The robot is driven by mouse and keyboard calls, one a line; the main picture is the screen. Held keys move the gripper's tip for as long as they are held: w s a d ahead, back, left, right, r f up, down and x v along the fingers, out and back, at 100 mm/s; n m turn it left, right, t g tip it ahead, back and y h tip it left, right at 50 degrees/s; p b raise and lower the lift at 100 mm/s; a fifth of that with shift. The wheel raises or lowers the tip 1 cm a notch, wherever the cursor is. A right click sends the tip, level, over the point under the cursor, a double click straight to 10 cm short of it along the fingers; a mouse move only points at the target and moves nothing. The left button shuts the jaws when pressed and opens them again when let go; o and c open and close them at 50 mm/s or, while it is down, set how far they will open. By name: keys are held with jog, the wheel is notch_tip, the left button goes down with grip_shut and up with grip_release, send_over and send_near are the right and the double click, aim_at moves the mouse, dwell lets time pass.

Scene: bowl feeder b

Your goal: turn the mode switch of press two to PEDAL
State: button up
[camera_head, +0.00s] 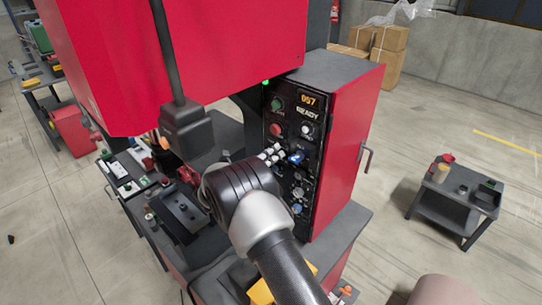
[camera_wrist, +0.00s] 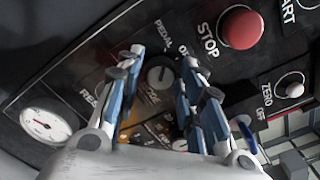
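The press control panel (camera_head: 290,124) is a dark panel on the side of a red cabinet. In the wrist view, a round dark knob (camera_wrist: 160,74) with a light mark sits below the printed word PEDAL; its other labels are partly hidden, and I cannot tell its exact setting. My gripper (camera_wrist: 163,62) points at the panel with its blue and grey fingers apart, one on each side of the knob. I see no clear contact. In the head view my gripper (camera_head: 275,152) is close to the panel and hides part of it.
A red STOP button (camera_wrist: 241,27), a ZERO knob (camera_wrist: 291,85) and a blue lever (camera_wrist: 247,137) are to the right of my fingers. A white gauge (camera_wrist: 45,124) is at left. The display (camera_head: 308,100) reads 057 above READY. A small side table (camera_head: 455,188) stands at right.

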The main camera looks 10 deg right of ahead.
jog(key=shift+o, duration=1.1)
jog(key=v, duration=1.2)
